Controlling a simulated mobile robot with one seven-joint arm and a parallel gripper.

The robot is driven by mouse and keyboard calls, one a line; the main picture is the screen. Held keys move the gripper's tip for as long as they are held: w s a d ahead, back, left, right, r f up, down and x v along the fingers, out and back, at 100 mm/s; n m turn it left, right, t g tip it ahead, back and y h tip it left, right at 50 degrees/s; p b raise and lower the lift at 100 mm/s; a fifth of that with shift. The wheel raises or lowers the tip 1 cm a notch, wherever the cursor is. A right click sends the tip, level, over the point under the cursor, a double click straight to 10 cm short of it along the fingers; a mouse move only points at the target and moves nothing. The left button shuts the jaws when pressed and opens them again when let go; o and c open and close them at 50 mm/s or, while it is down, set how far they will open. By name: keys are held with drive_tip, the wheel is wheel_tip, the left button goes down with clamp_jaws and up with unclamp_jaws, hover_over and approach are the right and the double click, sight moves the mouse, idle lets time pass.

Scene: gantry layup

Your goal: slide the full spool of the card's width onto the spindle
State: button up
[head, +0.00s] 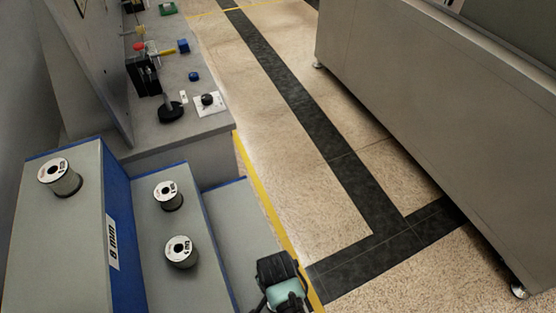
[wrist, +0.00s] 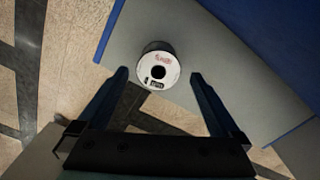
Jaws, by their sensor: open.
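Three spools with white round faces and dark centre holes show in the head view. One spool (head: 60,177) stands on the top grey step, whose blue side carries an "8 mm" label (head: 113,243). Two more, a rear spool (head: 168,195) and a front spool (head: 181,251), stand on the step below. My gripper (head: 281,277) is over the lower right of the steps. In the wrist view my gripper (wrist: 158,77) is open and empty, with one upright spool (wrist: 159,65) seen beyond and between its fingertips. I cannot tell which spool this is, nor identify the card or spindle surely.
A grey bench (head: 200,135) behind the steps holds a black round-based item (head: 170,113), a white plate with a black knob (head: 209,101) and small blue blocks. A large grey cabinet (head: 430,110) stands at right. Speckled floor (head: 290,130) between is clear.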

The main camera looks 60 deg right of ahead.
wheel_tip(320, 180, down, 4)
drive_tip(key=shift+s+d+f, duration=0.1)
drive_tip(key=shift+s+f, duration=0.05)
drive_tip(key=shift+f, duration=0.05)
clamp_jaws()
idle(0.5)
